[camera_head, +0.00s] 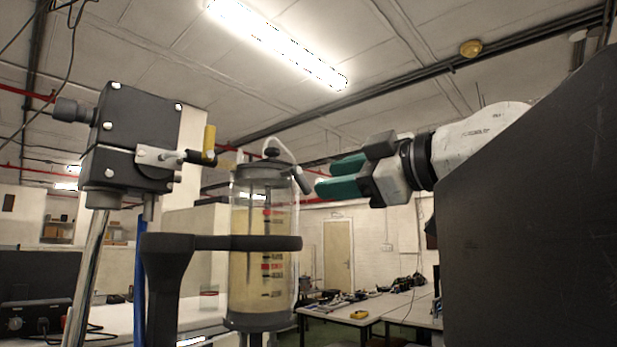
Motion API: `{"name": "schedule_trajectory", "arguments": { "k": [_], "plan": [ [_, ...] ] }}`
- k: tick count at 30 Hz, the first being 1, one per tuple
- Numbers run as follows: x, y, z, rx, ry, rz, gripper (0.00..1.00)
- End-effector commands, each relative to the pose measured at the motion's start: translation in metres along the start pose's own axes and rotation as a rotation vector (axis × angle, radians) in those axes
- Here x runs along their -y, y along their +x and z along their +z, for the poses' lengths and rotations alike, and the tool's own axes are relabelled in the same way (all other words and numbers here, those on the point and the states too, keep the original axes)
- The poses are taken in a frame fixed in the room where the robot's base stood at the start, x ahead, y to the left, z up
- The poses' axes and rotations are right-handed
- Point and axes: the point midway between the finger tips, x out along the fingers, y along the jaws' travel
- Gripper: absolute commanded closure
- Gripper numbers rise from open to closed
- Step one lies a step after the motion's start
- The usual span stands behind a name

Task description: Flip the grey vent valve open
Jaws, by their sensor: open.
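The clear sealed cylinder (265,225) holds pale yellow liquid and has a dark cap and red and black level marks. A small dark grey lever (303,180), which looks like the grey vent valve, sits at the upper right of the cylinder and slants down to the right. A pale tube (284,146) arches from the cap towards it. My gripper (323,178) has green fingers and points left, its tips just right of the lever. The fingers are open, with nothing visible between them. Whether a tip touches the lever, I cannot tell.
A dark box (133,140) on the left carries a lever with a yellow handle (209,141). A dark bracket arm (205,242) rings the cylinder. Tables with loose items (362,312) stand behind at lower right. Open air surrounds my gripper above and below.

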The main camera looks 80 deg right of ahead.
Motion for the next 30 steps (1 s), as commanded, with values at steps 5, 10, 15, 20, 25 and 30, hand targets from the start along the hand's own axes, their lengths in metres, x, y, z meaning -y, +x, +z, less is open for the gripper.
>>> {"name": "schedule_trajectory", "arguments": {
  "k": [5, 10, 15, 20, 25, 30],
  "plan": [
    [-0.001, 0.032, -0.001, 0.001, 0.001, -0.002, 0.58],
    [-0.001, 0.051, -0.001, -0.001, 0.000, -0.001, 0.58],
    [0.000, 0.058, 0.000, -0.001, 0.000, 0.001, 0.58],
    [0.000, 0.059, 0.000, -0.001, 0.000, 0.001, 0.58],
    [0.000, 0.059, 0.000, -0.001, 0.000, 0.001, 0.66],
    [0.000, 0.059, 0.000, -0.001, 0.000, 0.001, 0.82]
  ]
}}
